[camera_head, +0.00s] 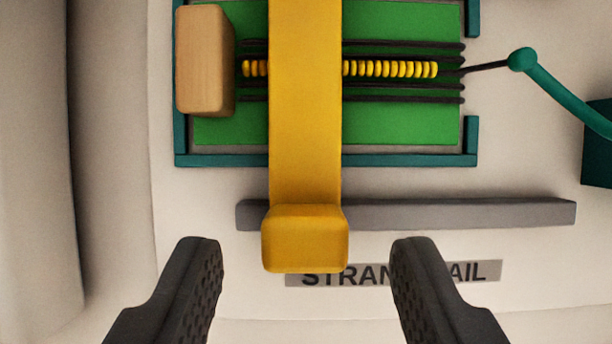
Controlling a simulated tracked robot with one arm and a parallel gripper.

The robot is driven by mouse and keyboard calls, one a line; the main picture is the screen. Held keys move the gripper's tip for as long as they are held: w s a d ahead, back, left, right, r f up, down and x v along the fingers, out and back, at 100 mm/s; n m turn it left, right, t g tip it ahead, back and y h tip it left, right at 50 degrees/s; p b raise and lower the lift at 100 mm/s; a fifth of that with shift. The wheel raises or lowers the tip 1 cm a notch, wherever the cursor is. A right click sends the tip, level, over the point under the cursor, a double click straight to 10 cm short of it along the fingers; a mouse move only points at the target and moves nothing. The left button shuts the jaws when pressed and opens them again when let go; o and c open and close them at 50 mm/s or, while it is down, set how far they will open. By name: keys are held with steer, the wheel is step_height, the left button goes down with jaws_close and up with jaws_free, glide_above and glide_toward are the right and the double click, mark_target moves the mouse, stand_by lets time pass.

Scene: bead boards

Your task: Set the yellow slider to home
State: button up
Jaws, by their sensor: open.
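The yellow slider (305,110) is a long flat bar that crosses over the green board from the top of the view. Its blocky front end (305,240) overhangs the grey rail (480,212), left of the rail's middle. My gripper (307,255) is open, with one dark finger on each side of the slider's front end and clear gaps between. The fingers do not appear to touch it. The label below the rail (470,270) is partly covered by the slider end and my right finger; "STRAN" and "AIL" can be read. No home mark is visible.
A green board (400,125) in a teal frame (410,160) holds dark rods and a row of yellow beads (400,69), partly hidden under the slider. A wooden block (203,60) stands at its left. A teal arm (560,90) with a dark tip reaches in from the right.

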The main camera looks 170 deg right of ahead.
steer(key=shift+x, duration=0.95)
jaws_close()
steer(key=d+p, duration=0.1)
steer(key=d, duration=0.2)
steer(key=w+d+p, duration=0.1)
steer(key=d, duration=0.3)
steer(key=d+p, duration=0.1)
steer(key=d, duration=0.2)
steer(key=shift+w+d, duration=0.15)
steer(key=shift+w, duration=0.2)
jaws_free()
steer(key=shift+d, duration=0.1)
steer(key=shift+r, duration=0.1)
